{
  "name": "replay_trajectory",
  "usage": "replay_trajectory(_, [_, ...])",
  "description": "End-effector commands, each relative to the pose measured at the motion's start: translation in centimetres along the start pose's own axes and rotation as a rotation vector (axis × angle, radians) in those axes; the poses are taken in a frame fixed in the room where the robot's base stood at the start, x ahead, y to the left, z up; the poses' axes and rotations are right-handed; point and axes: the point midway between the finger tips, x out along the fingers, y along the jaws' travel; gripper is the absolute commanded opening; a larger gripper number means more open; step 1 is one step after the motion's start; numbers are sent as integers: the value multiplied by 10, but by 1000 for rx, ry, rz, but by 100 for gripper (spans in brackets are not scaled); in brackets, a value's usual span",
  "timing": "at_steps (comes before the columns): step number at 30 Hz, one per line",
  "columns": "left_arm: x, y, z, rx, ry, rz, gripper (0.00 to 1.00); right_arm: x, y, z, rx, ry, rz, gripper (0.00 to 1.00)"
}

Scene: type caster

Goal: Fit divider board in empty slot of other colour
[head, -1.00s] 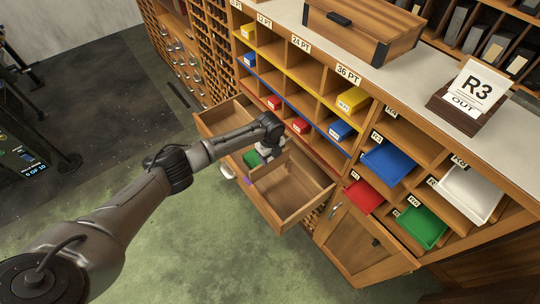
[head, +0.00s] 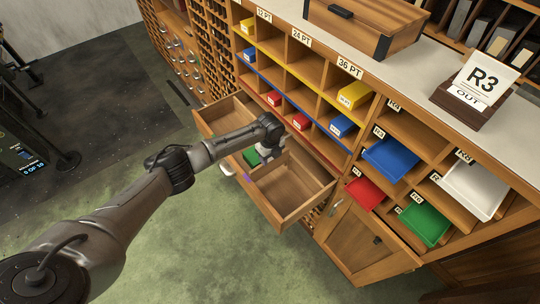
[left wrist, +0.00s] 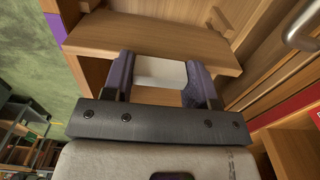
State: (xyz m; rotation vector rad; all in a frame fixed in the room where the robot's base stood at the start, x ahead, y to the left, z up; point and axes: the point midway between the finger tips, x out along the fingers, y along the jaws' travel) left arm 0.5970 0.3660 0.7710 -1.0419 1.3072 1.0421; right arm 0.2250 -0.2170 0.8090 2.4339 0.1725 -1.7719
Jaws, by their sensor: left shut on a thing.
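The divider board (left wrist: 150,42) is a plain wooden board standing crosswise in the open drawer (head: 281,224). In the left wrist view its broad edge lies just beyond my fingers. My left gripper (left wrist: 160,82) is shut on it, with a pale tab (left wrist: 160,71) between the two dark purple fingers. In the head view my left gripper (head: 268,153) is over the middle of the drawer. A purple mark (left wrist: 54,26) shows beside the board's left end; it also shows on the drawer's front rim (head: 247,177). I cannot tell how deep the board sits. My right gripper is out of view.
The drawer's right part is empty. Cubbyholes with coloured boxes (head: 354,95) rise behind it. Blue (head: 390,158), red (head: 366,192), green (head: 423,223) and white (head: 474,190) trays stick out at right. Open floor lies in front.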

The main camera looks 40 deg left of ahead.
Motion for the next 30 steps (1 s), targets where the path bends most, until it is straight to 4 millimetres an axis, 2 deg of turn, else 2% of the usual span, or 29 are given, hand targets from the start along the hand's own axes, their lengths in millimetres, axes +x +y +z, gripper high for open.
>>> replay_trajectory(30, [25,0,0,-1,0,0,10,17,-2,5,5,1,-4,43])
